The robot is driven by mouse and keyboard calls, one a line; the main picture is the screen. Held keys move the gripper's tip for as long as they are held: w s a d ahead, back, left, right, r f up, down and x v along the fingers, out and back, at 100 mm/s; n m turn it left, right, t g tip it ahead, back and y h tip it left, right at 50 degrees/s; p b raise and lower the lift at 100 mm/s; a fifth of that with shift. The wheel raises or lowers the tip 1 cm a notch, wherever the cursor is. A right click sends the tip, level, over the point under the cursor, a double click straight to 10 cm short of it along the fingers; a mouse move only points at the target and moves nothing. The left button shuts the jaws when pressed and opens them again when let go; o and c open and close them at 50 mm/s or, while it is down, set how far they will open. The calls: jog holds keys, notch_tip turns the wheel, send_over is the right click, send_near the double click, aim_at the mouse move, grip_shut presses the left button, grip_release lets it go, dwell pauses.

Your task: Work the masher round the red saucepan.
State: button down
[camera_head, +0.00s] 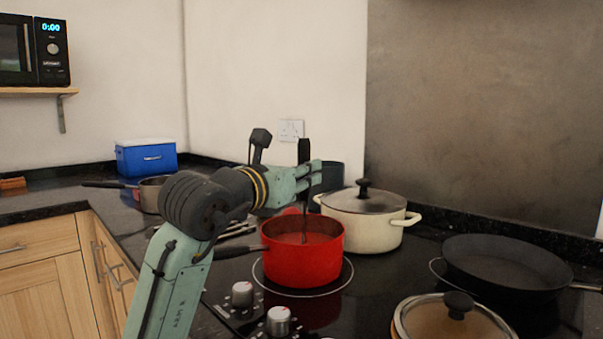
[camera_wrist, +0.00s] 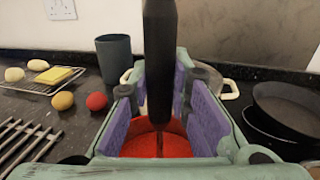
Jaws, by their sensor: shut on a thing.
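The red saucepan (camera_head: 303,256) stands on a ringed hob zone, its dark handle pointing left. In the wrist view the red saucepan (camera_wrist: 150,140) shows between and below my fingers. My gripper (camera_head: 312,172) is above the pan and shut on the masher's dark handle (camera_head: 304,150). The handle stands upright between the purple-lined finger pads in the wrist view (camera_wrist: 160,60). A thin shaft runs down from it into the pan. The masher's head is hidden, so I cannot tell whether it touches the pan's bottom.
A cream lidded pot (camera_head: 366,228) stands close behind the red pan to the right. A black frying pan (camera_head: 506,264) is further right, and a glass-lidded pan (camera_head: 452,318) is in front. A dark cup (camera_wrist: 115,58) and a wire rack (camera_wrist: 42,79) are behind.

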jog(key=shift+r, duration=0.1)
notch_tip(320, 180, up, 12)
jog(key=p, duration=0.9)
jog(key=shift+f, duration=0.25)
jog(key=shift+s+a+f, duration=0.1)
jog(key=shift+f, duration=0.05)
dwell(0.6)
